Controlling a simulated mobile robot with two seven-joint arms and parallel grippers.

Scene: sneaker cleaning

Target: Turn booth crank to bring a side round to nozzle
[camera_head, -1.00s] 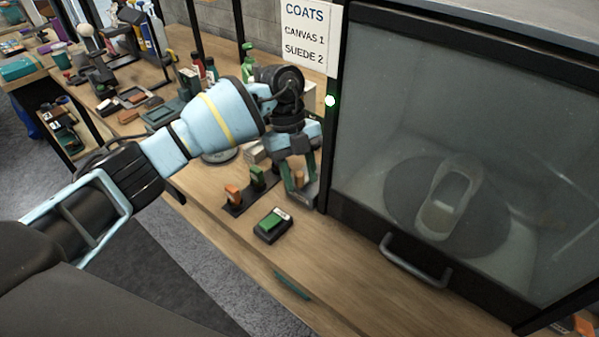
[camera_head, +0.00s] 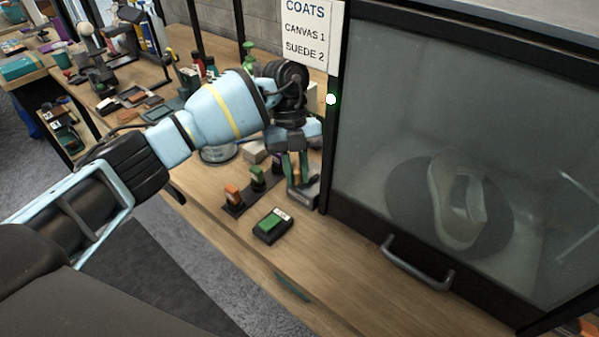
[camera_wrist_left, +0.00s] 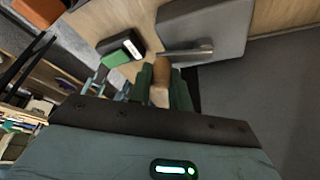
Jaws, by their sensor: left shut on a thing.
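My left gripper (camera_head: 291,167) is at the booth's left side in the head view, shut on the crank handle. In the left wrist view the brown crank grip (camera_wrist_left: 160,80) sits between the green fingers, joined to a grey metal arm (camera_wrist_left: 190,51). The booth (camera_head: 372,218) has a dark frame and a hazy window. Inside, a pale sneaker (camera_head: 457,205) stands on a dark round turntable (camera_head: 405,190). I cannot make out the nozzle clearly; a thin pale rod (camera_head: 575,235) shows at the right inside. My right gripper is out of view.
A door handle (camera_head: 417,263) juts from the booth front. A sign (camera_head: 306,35) reads canvas 1, suede 2.

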